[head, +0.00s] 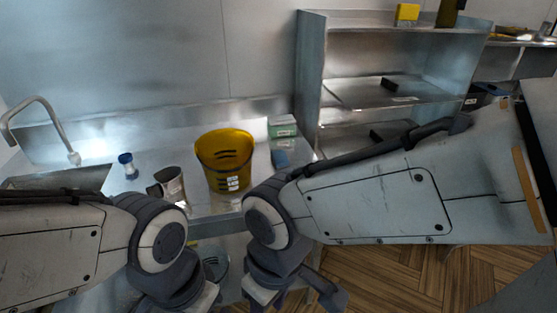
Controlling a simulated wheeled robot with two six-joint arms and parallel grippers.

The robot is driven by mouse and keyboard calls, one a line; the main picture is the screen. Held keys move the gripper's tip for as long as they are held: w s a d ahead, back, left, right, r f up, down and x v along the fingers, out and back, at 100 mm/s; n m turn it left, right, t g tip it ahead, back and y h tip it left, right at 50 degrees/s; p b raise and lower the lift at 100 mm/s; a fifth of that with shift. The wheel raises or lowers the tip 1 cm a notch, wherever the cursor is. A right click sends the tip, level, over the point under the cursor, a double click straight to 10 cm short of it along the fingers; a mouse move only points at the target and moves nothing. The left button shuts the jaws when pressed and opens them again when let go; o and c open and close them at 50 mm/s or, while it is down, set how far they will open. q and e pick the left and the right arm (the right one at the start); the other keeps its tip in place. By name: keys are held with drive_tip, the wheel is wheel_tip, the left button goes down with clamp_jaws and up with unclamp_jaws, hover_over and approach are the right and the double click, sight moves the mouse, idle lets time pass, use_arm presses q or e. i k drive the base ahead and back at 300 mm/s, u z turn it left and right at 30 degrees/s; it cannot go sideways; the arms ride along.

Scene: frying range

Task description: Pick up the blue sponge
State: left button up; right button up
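A small blue block that looks like the blue sponge (280,158) lies on the steel counter (213,208), right of the yellow bucket. My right arm passes just in front of it and may hide its lower edge. My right gripper (290,297) hangs at the bottom edge of the head view, below and nearer than the counter front, away from the sponge. Its fingertips are not clear. My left gripper (196,302) is at the bottom edge, left of the right one, mostly cut off. Neither gripper is seen touching the sponge.
A yellow bucket (224,165), a metal cup (169,186), a blue-capped shaker (128,168) and a green-and-white box (283,127) stand on the counter. A sink tap (40,115) is at left. A steel shelf (365,93) at right holds a yellow block (407,13).

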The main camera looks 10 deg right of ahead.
sight(280, 158)
drive_tip(key=z, duration=0.05)
drive_tip(key=i, duration=1.4)
